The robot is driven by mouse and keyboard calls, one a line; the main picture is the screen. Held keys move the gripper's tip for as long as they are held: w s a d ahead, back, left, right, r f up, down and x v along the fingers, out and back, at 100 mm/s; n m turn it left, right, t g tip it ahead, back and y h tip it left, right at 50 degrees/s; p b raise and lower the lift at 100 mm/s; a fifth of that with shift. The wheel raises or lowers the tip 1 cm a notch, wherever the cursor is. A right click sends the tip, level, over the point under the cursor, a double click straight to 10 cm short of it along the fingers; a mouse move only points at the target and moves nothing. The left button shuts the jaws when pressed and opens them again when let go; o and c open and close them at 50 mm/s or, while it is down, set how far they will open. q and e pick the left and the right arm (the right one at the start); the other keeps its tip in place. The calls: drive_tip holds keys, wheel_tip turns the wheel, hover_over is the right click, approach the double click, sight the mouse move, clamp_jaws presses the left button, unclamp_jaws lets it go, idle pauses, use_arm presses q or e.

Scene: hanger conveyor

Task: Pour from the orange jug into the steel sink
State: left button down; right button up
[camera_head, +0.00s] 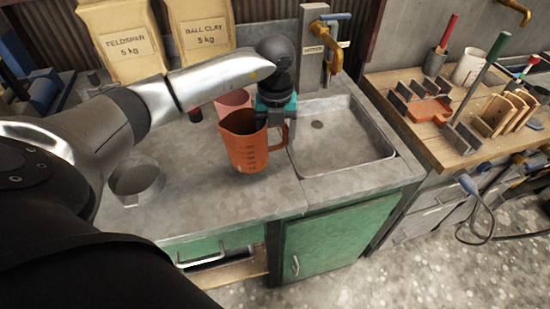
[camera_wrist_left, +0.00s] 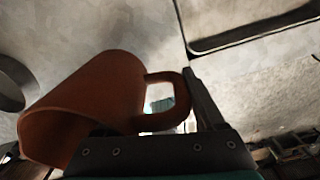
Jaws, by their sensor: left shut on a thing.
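The orange jug (camera_head: 245,152) has dark measuring marks and a handle on its right side. It is near upright in the head view, over the grey counter just left of the sink. My left gripper (camera_head: 272,122) is shut on the jug at its handle side, coming from behind and above. In the left wrist view the jug (camera_wrist_left: 100,100) and its handle show close up, with a dark finger of my gripper beside the handle. Whether the jug touches the counter is unclear. The steel sink (camera_head: 345,168) is an empty rectangular basin with a drain. My right gripper is out of view.
A pink container (camera_head: 234,98) stands behind the jug. A round grey metal pot (camera_head: 135,180) is on the counter at left. Clay and feldspar bags (camera_head: 120,40) stand at the back. A brass tap (camera_head: 335,60) rises behind the sink. A wooden bench (camera_head: 455,150) with tools is at right.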

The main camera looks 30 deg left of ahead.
sight(259, 140)
use_arm(q)
drive_tip(key=shift+f, duration=3.6)
drive_tip(key=shift+f, duration=0.1)
unclamp_jaws()
drive_tip(key=shift+f, duration=0.1)
drive_tip(key=shift+b, duration=0.4)
drive_tip(key=r, duration=0.5)
drive_tip(key=r+p, duration=0.1)
drive_tip(key=r, duration=0.4)
drive_tip(key=s+r, duration=0.1)
drive_tip(key=r, duration=0.4)
drive_tip(key=shift+d+r, duration=0.1)
